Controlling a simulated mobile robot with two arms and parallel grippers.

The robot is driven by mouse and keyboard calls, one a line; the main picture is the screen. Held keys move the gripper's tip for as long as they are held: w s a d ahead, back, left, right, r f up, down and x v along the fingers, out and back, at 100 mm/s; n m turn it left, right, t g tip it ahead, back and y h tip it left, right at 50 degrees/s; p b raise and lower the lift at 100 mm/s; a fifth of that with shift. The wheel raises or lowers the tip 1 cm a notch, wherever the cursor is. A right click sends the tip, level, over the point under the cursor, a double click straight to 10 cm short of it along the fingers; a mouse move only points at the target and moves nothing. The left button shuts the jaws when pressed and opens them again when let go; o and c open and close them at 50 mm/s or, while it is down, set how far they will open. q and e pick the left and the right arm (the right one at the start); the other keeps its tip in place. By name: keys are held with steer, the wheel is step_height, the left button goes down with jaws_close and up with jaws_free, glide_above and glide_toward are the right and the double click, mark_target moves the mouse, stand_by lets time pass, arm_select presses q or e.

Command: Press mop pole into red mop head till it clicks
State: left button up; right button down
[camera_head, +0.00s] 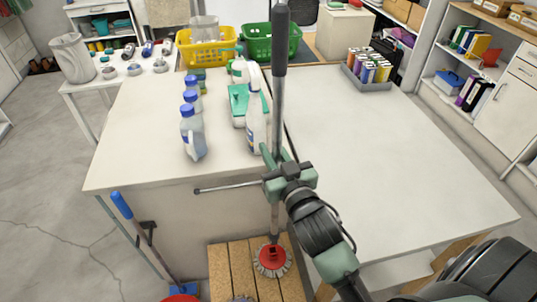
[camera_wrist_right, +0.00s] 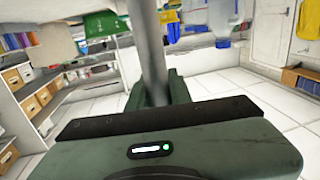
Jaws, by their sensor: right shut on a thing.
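The mop pole (camera_head: 277,110) is a grey metal shaft with a black grip at the top. It stands close to upright in front of the table edge. My right gripper (camera_head: 278,172) is shut around the shaft at about table height. The shaft also shows between the jaws in the right wrist view (camera_wrist_right: 152,50). The red mop head (camera_head: 271,256) with pale bristles sits on a wooden slatted stand. The pole's lower end comes down at the red head's middle; I cannot tell whether it is seated in the socket. My left gripper is not in view.
A blue-handled tool (camera_head: 133,222) leans left of the slatted stand (camera_head: 222,258). Shelves stand at right.

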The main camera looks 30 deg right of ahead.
steer(key=shift+d+r, duration=0.15)
steer(key=shift+r, duration=0.1)
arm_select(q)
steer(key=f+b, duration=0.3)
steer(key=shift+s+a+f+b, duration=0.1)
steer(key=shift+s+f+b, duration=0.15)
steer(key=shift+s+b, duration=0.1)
arm_select(e)
step_height(320, 180, down, 6)
steer(key=shift+w+r, duration=0.1)
steer(key=shift+w, duration=0.05)
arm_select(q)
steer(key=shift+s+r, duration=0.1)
arm_select(e)
steer(key=shift+f, duration=0.2)
stand_by(0.9)
arm_select(q)
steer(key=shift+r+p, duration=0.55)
steer(key=shift+p, duration=0.1)
stand_by(0.6)
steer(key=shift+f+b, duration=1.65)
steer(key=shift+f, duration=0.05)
arm_select(e)
steer(key=shift+f, duration=2.45)
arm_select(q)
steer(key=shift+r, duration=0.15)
arm_select(e)
steer(key=shift+f, duration=0.2)
